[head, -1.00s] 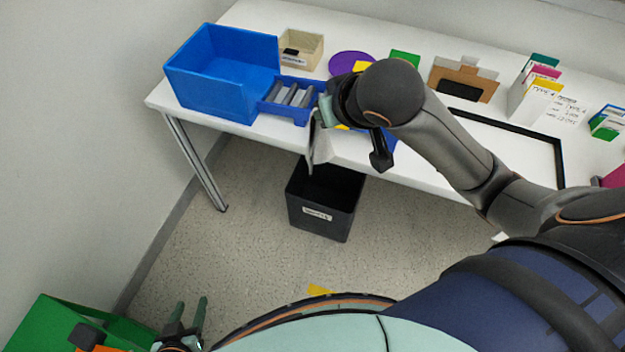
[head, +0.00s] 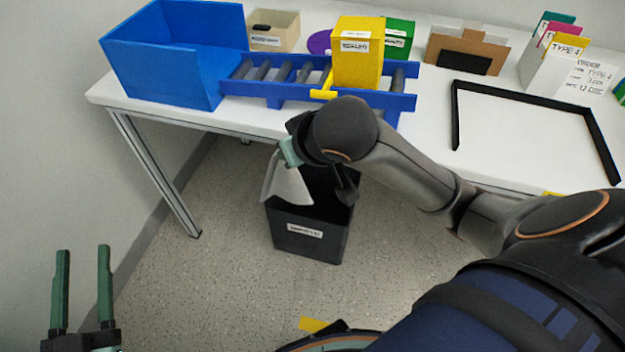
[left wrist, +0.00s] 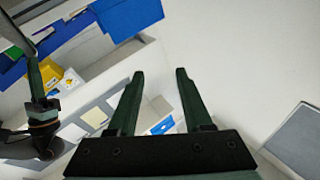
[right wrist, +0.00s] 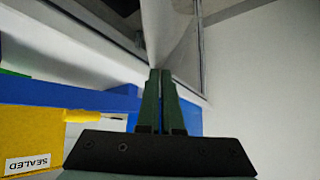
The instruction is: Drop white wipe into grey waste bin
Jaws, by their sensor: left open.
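The white wipe (head: 287,186) hangs from my right gripper (head: 290,152), which is shut on it above the grey waste bin (head: 305,240). In the head view the wipe overlaps the bin's left rim and opening; its exact height over the rim is hard to tell. The bin is dark, with a white label, on the floor in front of the table. In the right wrist view the shut fingers (right wrist: 160,75) pinch the pale wipe (right wrist: 171,35). My left gripper (head: 82,250) is open and empty at the lower left, away from the bin; its spread fingers (left wrist: 158,75) show in the left wrist view.
The white table (head: 440,125) stands behind the bin, its leg (head: 155,175) to the left. On it are a blue box (head: 175,60), a blue roller rack (head: 300,92), a yellow box (head: 358,55) and a black frame (head: 455,115). Floor left of the bin is clear.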

